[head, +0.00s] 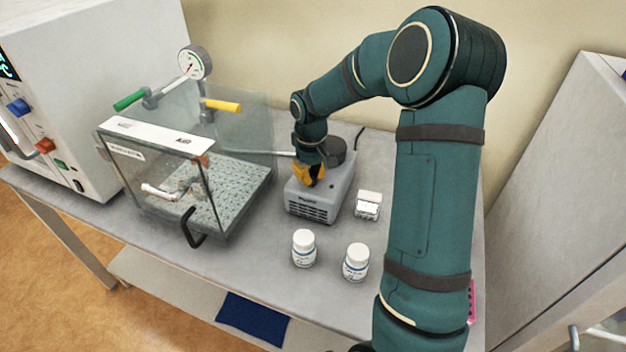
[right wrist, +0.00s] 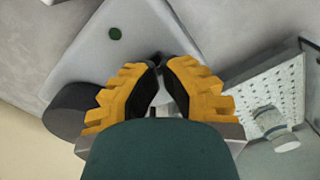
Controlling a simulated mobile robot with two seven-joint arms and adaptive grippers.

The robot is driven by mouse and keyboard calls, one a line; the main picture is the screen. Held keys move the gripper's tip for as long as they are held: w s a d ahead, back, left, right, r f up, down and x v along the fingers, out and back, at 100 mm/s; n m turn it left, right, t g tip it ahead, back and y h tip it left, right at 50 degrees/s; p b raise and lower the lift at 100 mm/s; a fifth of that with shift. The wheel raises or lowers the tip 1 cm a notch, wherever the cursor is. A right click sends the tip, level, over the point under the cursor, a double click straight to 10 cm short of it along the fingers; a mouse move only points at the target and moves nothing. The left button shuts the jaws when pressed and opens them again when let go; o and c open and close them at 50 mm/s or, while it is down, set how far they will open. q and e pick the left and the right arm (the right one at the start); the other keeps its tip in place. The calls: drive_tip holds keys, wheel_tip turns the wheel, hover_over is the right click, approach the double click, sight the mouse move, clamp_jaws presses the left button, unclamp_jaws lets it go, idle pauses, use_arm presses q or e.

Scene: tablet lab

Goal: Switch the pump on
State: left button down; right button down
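The pump (head: 322,202) is a grey box with a vented front and a dark round part (head: 332,150) at its back. It stands on the bench right of the clear chamber. My right gripper (head: 309,178), with yellow fingers, is over the pump's top, pointing down. In the right wrist view the fingertips (right wrist: 158,60) come together over the pump's pale top (right wrist: 112,62), with nothing clearly held between them. A small dark green round button (right wrist: 115,33) shows on that top, apart from the fingertips. Whether the fingers touch the pump is unclear. My left gripper is out of view.
The clear chamber (head: 155,180) with a gauge (head: 194,63) and coloured valve handles stands left of the pump. Two white bottles (head: 304,248) (head: 356,262) and a small white box (head: 368,205) stand close by. A white cabinet is at far left.

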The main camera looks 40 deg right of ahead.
drive_tip(key=shift+f+b, duration=0.5)
drive_tip(key=shift+f, duration=0.3)
idle(0.4)
drive_tip(key=shift+r, duration=0.1)
drive_tip(key=shift+r+p, duration=2.65)
drive_tip(key=shift+r, duration=0.8)
